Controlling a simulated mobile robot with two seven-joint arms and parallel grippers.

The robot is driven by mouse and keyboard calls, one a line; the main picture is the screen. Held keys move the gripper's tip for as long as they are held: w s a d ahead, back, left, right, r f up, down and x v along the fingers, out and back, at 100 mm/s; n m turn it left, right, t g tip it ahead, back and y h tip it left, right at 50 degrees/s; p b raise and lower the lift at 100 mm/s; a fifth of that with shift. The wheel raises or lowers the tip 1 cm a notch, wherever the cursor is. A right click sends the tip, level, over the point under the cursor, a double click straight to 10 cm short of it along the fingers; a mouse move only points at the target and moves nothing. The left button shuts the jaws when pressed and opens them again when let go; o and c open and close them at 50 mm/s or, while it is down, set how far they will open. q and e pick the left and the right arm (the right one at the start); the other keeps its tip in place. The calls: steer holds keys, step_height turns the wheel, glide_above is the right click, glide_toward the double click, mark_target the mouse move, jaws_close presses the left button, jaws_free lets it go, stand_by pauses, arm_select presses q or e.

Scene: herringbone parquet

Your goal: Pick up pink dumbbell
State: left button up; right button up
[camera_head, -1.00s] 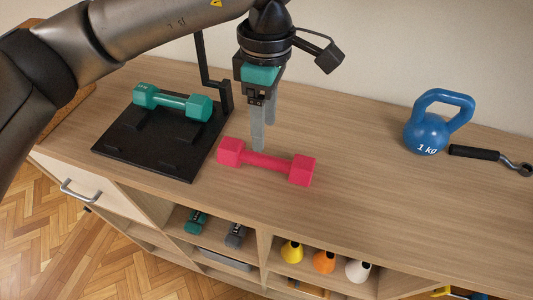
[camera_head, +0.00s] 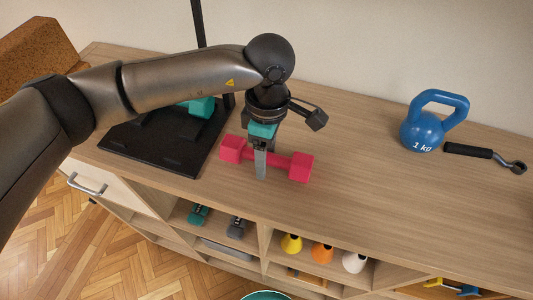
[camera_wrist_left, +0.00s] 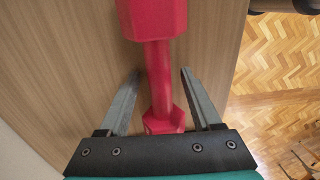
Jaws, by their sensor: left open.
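The pink dumbbell (camera_head: 296,166) lies on the wooden cabinet top, right of the black stand. My left gripper (camera_head: 261,172) points down at the dumbbell and hides part of its handle in the head view. In the left wrist view the dumbbell's handle (camera_wrist_left: 159,78) runs between the two fingers of the open left gripper (camera_wrist_left: 160,80). A gap shows on each side of the handle. One head of the dumbbell is beyond the fingertips, the other is close to the gripper's base. My right gripper is not in view.
A black stand (camera_head: 160,150) with a teal dumbbell (camera_head: 202,107), partly hidden by my arm, is at left. Shelves below hold small weights. The top between dumbbell and kettlebell is clear.

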arm_select(q)
jaws_close()
stand_by(0.3)
steer(key=shift+w+d+r, duration=0.1)
steer(key=shift+r, duration=0.05)
stand_by(0.8)
